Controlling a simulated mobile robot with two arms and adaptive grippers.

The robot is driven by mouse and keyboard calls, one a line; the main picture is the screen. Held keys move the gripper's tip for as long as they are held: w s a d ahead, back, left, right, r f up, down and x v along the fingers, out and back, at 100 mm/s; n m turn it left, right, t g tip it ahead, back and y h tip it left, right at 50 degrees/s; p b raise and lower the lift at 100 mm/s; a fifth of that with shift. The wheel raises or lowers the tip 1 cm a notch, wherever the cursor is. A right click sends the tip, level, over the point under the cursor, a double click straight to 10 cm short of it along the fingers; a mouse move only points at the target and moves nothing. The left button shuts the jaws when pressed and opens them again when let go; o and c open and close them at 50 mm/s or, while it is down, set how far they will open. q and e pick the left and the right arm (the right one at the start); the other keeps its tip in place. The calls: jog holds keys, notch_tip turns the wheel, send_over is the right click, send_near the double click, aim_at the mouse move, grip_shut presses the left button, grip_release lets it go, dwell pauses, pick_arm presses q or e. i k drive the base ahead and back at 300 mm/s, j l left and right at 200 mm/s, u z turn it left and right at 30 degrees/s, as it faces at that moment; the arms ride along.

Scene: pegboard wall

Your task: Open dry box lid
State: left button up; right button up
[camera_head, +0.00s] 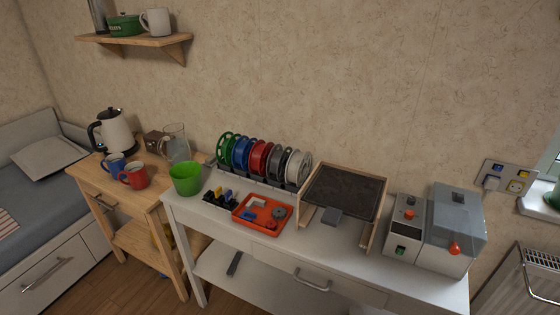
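The dry box (430,257) appears to be the pale grey unit at the right end of the white table. Its left part has a panel (404,228) with a red knob and a green switch. Its right part is covered by a darker grey lid (459,217), which looks shut. An orange-red knob (454,248) sits on the front of this part. Neither of my grippers is in view.
The white table (345,258) also bears a framed dark plate (345,190), a rack of coloured spools (262,157), an orange tray (250,219) and a green cup (186,179). A wall socket (506,177) and a radiator (538,280) are at right.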

aim_at(454, 250)
jog(key=z, duration=1.4)
jog(key=i+j+u, duration=0.15)
jog(key=j+u, duration=0.2)
